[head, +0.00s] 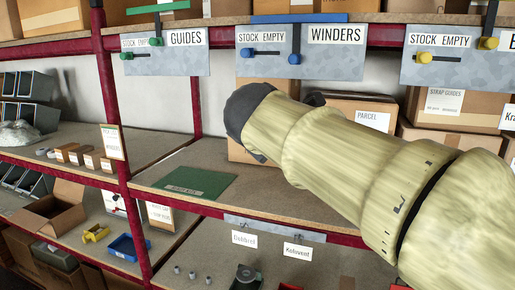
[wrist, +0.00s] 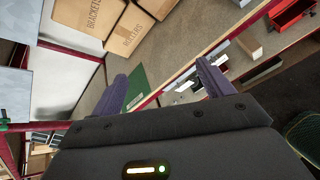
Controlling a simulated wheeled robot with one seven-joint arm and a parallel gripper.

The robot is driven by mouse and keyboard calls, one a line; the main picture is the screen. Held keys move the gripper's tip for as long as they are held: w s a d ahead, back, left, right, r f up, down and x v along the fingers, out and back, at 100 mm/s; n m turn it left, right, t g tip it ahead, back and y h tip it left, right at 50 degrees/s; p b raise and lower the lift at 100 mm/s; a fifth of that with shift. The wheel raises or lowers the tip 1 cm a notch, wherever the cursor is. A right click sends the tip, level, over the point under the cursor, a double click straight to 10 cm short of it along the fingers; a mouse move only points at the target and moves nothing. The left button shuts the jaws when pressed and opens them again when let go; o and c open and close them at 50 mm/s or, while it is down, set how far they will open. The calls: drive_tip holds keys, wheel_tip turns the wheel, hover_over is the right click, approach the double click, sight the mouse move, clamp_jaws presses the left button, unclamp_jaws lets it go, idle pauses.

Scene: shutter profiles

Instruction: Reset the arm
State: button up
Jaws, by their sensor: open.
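My arm, in a pale yellow cover, reaches across the right half of the head view, from the lower right up to a dark end near the middle. It hangs in front of the middle shelf (head: 300,195). My gripper (wrist: 160,82) shows in the wrist view as two purple fingers set wide apart, open, with nothing held between them. Its fingers do not show clearly in the head view. Beyond the fingers in the wrist view are the shelf board and part of a green mat (wrist: 137,84).
The green mat (head: 195,182) lies on the middle shelf. Cartons, one labelled PARCEL (head: 358,117), stand behind my arm. Sign plates for GUIDES (head: 165,62) and WINDERS (head: 300,70) hang above. A red upright (head: 108,110) stands left. Lower shelf holds a blue bin (head: 128,247).

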drive_tip(key=s+d+f+m+g+y+b, duration=0.15)
drive_tip(key=f+m, duration=0.25)
drive_tip(key=f, duration=0.5)
drive_tip(key=d+f+m+g+b, duration=0.1)
drive_tip(key=d+f+m+g, duration=0.15)
drive_tip(key=f, duration=0.65)
drive_tip(key=s+d+f+m+g+b, duration=0.15)
drive_tip(key=f+m, duration=0.25)
drive_tip(key=f, duration=0.5)
drive_tip(key=s+d+f+m+g+b, duration=0.1)
drive_tip(key=s+d+f+m+g, duration=0.1)
drive_tip(key=s+f+m, duration=0.4)
drive_tip(key=s+d+f+m+g+y+b, duration=0.1)
drive_tip(key=s+d+f+m, duration=0.2)
drive_tip(key=s+f+m, duration=0.3)
wheel_tip(320, 180, down, 8)
drive_tip(key=m, duration=0.3)
drive_tip(key=shift+s+d+r+g+b, duration=0.15)
drive_tip(key=shift+d+r+g+b, duration=0.1)
drive_tip(key=shift+d+g+b, duration=0.1)
drive_tip(key=shift+y, duration=0.25)
